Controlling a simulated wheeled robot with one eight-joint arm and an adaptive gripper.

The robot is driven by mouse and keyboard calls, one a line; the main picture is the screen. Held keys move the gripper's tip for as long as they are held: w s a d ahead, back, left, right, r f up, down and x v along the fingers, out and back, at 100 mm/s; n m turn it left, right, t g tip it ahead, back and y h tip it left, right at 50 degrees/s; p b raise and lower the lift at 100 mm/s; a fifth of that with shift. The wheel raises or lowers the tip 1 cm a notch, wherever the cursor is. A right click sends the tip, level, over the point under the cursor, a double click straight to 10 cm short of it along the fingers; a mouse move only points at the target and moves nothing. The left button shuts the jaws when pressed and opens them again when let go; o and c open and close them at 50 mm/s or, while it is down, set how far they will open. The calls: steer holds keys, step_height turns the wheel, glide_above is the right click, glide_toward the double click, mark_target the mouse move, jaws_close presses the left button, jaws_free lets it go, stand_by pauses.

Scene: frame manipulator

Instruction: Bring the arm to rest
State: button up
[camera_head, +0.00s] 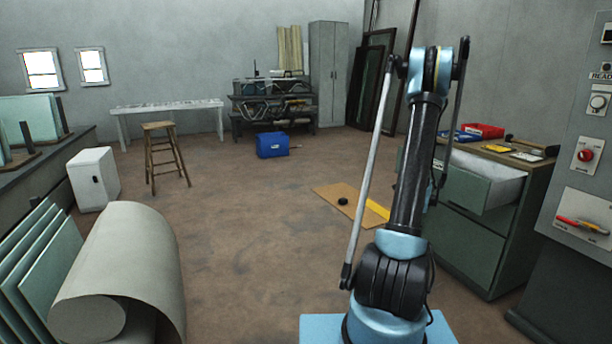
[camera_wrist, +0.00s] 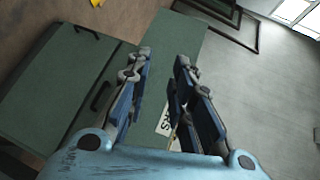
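My arm (camera_head: 415,150) stands upright right of centre in the head view, bent at a high elbow near the top edge. My gripper (camera_wrist: 164,60) shows in the wrist view with its two blue-and-grey fingers apart and nothing between them. In the head view the gripper is hidden behind my arm. Beyond the fingers in the wrist view are green cabinet-like surfaces (camera_wrist: 45,95) with dark handles, and a white label with dark letters, partly covered by a finger.
A green drawer cabinet (camera_head: 465,235) stands close right of my arm, its top drawer (camera_head: 475,185) pulled out. A control panel (camera_head: 585,200) is at the far right. A tan board (camera_head: 335,195) lies on the floor. The middle floor is clear.

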steer(key=s+a+r+n+g+y, duration=0.35)
steer(key=s+a+n, duration=0.25)
steer(key=s+a, duration=0.45)
steer(key=s+a+r+n+g+y, duration=0.2)
steer(key=s+a+r+n, duration=0.45)
steer(key=a, duration=0.65)
steer(key=s+a+f+n+g, duration=0.2)
steer(key=s+f, duration=0.1)
steer(key=s, duration=0.9)
steer(key=s+a+f+n+g+h, duration=0.1)
steer(key=s+a+f+n+g, duration=0.1)
steer(key=s, duration=1)
steer(key=s+a+f+n+g, duration=0.2)
steer(key=s+a+f+n, duration=0.1)
steer(key=s, duration=0.9)
steer(key=shift+f+n+g+h, duration=0.35)
steer(key=shift+f+n, duration=0.2)
